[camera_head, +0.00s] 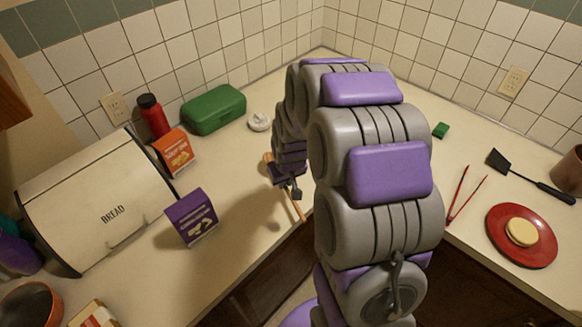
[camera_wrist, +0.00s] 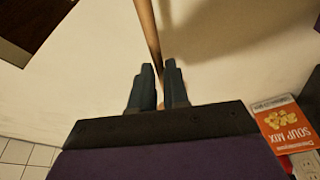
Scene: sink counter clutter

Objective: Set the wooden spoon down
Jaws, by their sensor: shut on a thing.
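The wooden spoon (camera_wrist: 149,30) is a thin brown handle in the wrist view, running from the top edge down between the two dark fingers. My gripper (camera_wrist: 158,72) is shut on it. In the head view my gripper (camera_head: 290,190) is over the counter left of my arm, and the spoon's handle (camera_head: 298,208) slants down and right from it toward the counter's front edge. A small brown part shows just above the gripper. A shadow lies on the counter to the left. I cannot tell whether the spoon touches the counter.
A purple box (camera_head: 191,217), an orange soup mix box (camera_head: 174,151) and a bread bin (camera_head: 98,205) stand to the left. A green case (camera_head: 213,109) and a small white item (camera_head: 259,122) are behind. Red tongs (camera_head: 465,195) and a red plate (camera_head: 521,256) lie right. Counter between purple box and gripper is clear.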

